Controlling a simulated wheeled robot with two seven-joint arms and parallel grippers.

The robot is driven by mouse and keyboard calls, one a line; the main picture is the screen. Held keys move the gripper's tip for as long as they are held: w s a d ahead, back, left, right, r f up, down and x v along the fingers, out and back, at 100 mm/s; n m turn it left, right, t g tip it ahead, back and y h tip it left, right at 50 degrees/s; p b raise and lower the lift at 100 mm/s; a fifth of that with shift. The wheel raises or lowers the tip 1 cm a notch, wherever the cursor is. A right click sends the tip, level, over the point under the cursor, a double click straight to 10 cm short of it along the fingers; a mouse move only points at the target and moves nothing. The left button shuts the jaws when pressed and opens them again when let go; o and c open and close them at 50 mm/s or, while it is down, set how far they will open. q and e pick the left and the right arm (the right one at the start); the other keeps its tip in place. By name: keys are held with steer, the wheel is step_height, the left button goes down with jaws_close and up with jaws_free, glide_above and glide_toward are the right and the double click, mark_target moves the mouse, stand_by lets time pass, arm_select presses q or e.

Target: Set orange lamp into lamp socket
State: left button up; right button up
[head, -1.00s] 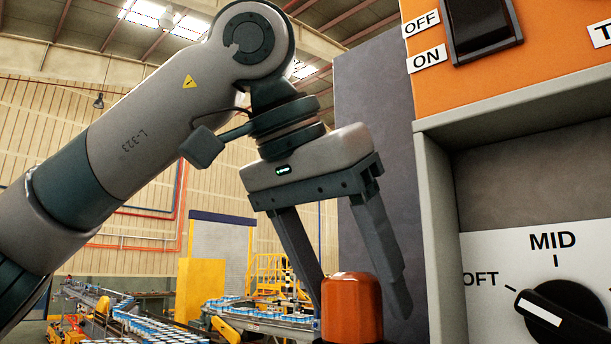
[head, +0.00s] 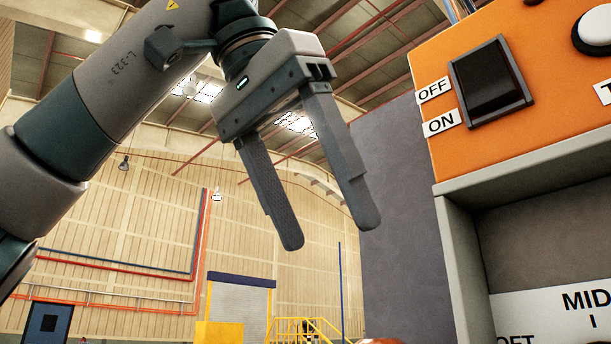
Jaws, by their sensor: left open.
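My left gripper (head: 328,234) hangs open and empty in the middle of the head view, its two fingers spread and pointing down. The top of the orange lamp (head: 380,342) shows only as a thin sliver at the bottom edge, well below the fingers and apart from them. The rest of the lamp is out of frame, and so is whatever it stands on. I cannot see the lamp socket. My right gripper is not in view.
An orange control panel (head: 445,90) with a black OFF/ON rocker switch (head: 490,80) stands at the right. Below it is a grey-framed recess (head: 465,270) with a dial plate. A grey panel (head: 400,220) stands behind the fingers. The space around the fingers is clear.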

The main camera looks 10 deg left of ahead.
arm_select(q)
steer(key=shift+v, duration=1.25)
stand_by(0.3)
